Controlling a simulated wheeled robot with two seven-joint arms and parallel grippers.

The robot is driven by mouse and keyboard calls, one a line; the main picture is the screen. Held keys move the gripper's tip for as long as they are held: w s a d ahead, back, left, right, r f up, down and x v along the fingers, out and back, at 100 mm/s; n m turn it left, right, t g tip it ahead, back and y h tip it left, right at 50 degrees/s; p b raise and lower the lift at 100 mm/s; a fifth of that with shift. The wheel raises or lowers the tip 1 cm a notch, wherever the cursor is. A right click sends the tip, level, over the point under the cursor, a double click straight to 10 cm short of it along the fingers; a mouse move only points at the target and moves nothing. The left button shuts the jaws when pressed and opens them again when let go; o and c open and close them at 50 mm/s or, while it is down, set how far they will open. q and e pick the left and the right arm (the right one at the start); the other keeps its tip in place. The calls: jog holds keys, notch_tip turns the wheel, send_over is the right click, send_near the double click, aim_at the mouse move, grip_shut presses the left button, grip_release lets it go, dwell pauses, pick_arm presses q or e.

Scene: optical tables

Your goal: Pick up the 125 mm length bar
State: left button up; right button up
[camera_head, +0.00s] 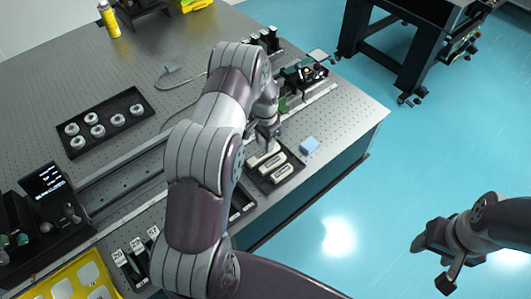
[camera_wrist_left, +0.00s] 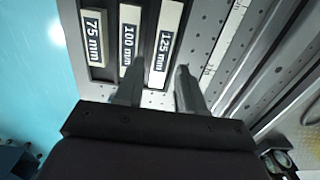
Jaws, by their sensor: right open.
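The 125 mm length bar (camera_wrist_left: 165,45) is pale with a black label, lying in a dark tray (camera_head: 262,186) near the table's right edge. In the left wrist view it is the rightmost of three labelled bars, beside the 100 mm bar (camera_wrist_left: 130,40) and the 75 mm bar (camera_wrist_left: 94,38). My left gripper (camera_wrist_left: 160,72) is open and points down over the tray; the bar's near end shows between its fingers, with gaps at the sides. In the head view this gripper (camera_head: 268,140) partly hides the bars. My right gripper (camera_head: 440,262) is open and empty over the floor.
A light blue block (camera_head: 309,145) lies beside the tray. A ruled rail (camera_wrist_left: 222,50) runs alongside it. A black tray of round parts (camera_head: 104,122) stands at left, and a yellow tray (camera_head: 82,280) at the front left.

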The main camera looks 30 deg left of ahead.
aim_at(263, 153)
pick_arm(q)
jog(key=f, duration=0.1)
jog(key=f+p, duration=0.1)
jog(key=f, duration=0.2)
jog(key=shift+s+a+f, duration=0.15)
jog(key=shift+s+a, duration=0.05)
jog(key=shift+a, duration=0.05)
jog(key=shift+w+f, duration=0.1)
jog(key=shift+f, duration=0.25)
jog(key=c, duration=0.4)
jog(key=shift+r, duration=0.1)
grip_shut()
